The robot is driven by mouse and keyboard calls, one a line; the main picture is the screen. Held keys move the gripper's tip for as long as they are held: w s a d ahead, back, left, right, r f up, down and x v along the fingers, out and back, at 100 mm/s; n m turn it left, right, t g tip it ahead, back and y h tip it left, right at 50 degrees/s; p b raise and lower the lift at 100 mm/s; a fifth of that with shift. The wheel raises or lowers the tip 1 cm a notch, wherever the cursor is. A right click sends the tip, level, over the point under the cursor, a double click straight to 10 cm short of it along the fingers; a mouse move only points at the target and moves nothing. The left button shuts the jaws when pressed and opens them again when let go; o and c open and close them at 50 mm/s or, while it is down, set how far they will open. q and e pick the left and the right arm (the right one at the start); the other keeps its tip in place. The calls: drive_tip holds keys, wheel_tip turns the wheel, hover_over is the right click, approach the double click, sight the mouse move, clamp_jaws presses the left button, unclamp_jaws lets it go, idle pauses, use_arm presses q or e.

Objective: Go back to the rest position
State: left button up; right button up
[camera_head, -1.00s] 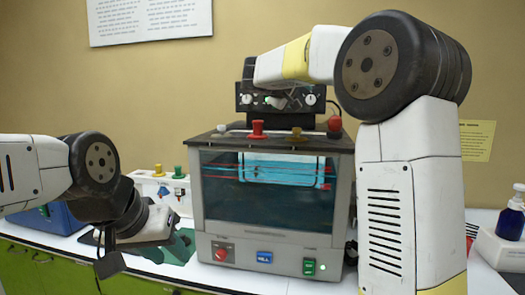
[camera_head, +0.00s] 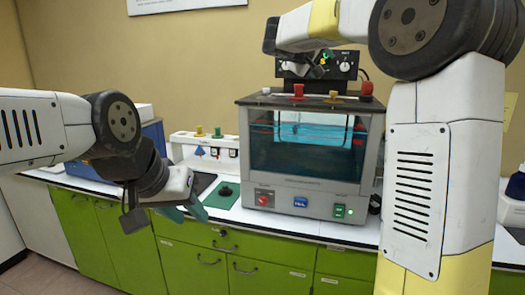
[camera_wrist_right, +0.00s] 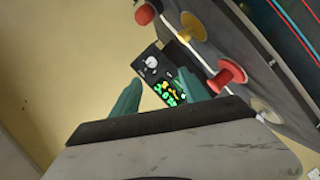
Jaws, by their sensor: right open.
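My right arm rises on the right of the head view and bends left over the top of a grey oil-test machine (camera_head: 310,188). My right gripper (camera_wrist_right: 160,92) shows in the right wrist view with two teal fingers apart and nothing between them. Behind the fingers is a black control box (camera_wrist_right: 160,80) with lit green and yellow marks. My left gripper (camera_head: 186,209) hangs at the left of the head view, in front of the counter edge, with teal fingers. Whether its fingers are apart is unclear at this angle.
The machine has red and yellow knobs on top and stands on a white counter (camera_head: 275,218) over green cabinets (camera_head: 195,262). A white rack (camera_head: 190,146) with coloured knobs and a blue box (camera_head: 155,133) stand left of it. A blue bottle (camera_head: 516,186) is at the far right.

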drive_tip(key=s+d+f+m+g+y, duration=0.1)
drive_tip(key=s+d+f+g+y, duration=0.15)
drive_tip(key=s+f, duration=0.55)
drive_tip(key=s+d+f+m+g+y, duration=0.1)
drive_tip(key=s+d+f+g+y, duration=0.15)
drive_tip(key=s+f, duration=0.65)
drive_tip(key=s+a+f+m+y, duration=0.1)
drive_tip(key=s+a+f+y, duration=0.2)
drive_tip(key=s, duration=0.7)
drive_tip(key=s+a+f+m+g+y, duration=0.1)
drive_tip(key=s+a+f+y, duration=0.2)
drive_tip(key=s, duration=0.7)
wheel_tip(320, 180, down, 4)
drive_tip(key=shift+a+r+m, duration=0.25)
drive_tip(key=shift+a+m, duration=0.05)
drive_tip(key=shift+a, duration=0.75)
